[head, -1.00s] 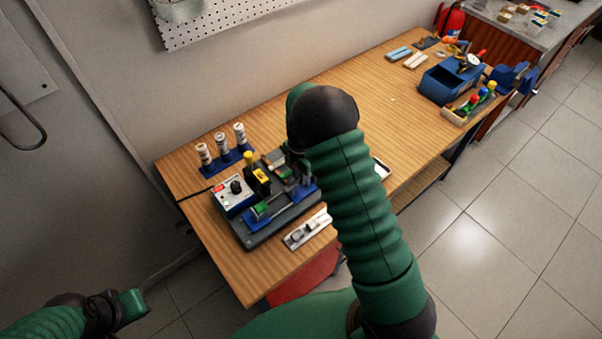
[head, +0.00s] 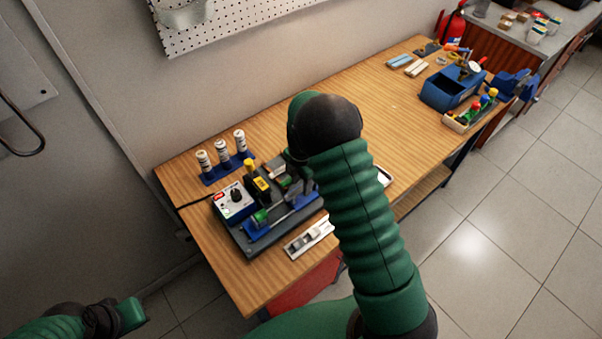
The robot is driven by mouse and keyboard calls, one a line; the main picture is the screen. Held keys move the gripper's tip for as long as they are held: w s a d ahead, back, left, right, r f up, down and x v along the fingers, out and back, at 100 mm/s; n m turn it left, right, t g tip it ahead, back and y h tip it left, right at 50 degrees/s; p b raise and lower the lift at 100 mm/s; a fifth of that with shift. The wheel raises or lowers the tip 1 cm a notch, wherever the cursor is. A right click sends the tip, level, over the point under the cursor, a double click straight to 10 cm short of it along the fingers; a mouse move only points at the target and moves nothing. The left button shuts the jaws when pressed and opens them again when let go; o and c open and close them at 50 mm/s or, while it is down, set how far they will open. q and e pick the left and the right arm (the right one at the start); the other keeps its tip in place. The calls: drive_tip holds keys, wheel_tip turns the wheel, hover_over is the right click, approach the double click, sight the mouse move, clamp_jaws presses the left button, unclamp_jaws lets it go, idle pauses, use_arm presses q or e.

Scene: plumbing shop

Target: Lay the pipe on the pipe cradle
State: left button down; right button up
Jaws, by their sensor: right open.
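A dark fixture base (head: 262,243) on the near left of the wooden bench carries a blue pipe cradle (head: 258,234). A thin grey bar, seemingly the pipe (head: 284,217), runs along the cradle between its blue ends; whether it rests fully in them is too small to tell. My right arm reaches across the bench from below, and its forearm and wrist cover part of the view. My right gripper (head: 296,184) is open, just above the back right of the fixture, partly hidden. My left gripper (head: 131,313) is at the bottom left, away from the bench; its fingers are not clear.
A white control box (head: 234,201) and a blue rack (head: 228,170) with white canisters stand left of and behind the fixture. A white tray (head: 309,238) lies at the front edge. A blue bin (head: 448,90) is at the far right.

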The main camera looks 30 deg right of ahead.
wheel_tip(320, 180, up, 16)
drive_tip(key=b, duration=0.3)
drive_tip(key=s+a+f+m+t+b, duration=0.1)
drive_tip(key=s+a+f+m, duration=0.4)
drive_tip(key=s+m, duration=0.3)
drive_tip(key=s+a+f+m+t+b, duration=0.1)
drive_tip(key=s+a+f+m, duration=0.4)
drive_tip(key=m, duration=0.5)
drive_tip(key=s+a, duration=0.2)
drive_tip(key=s, duration=0.1)
drive_tip(key=shift+a+f+m+t+b, duration=0.3)
drive_tip(key=shift+a+f+m+b, duration=0.05)
drive_tip(key=shift+a+m+b, duration=0.05)
drive_tip(key=shift+d, duration=0.15)
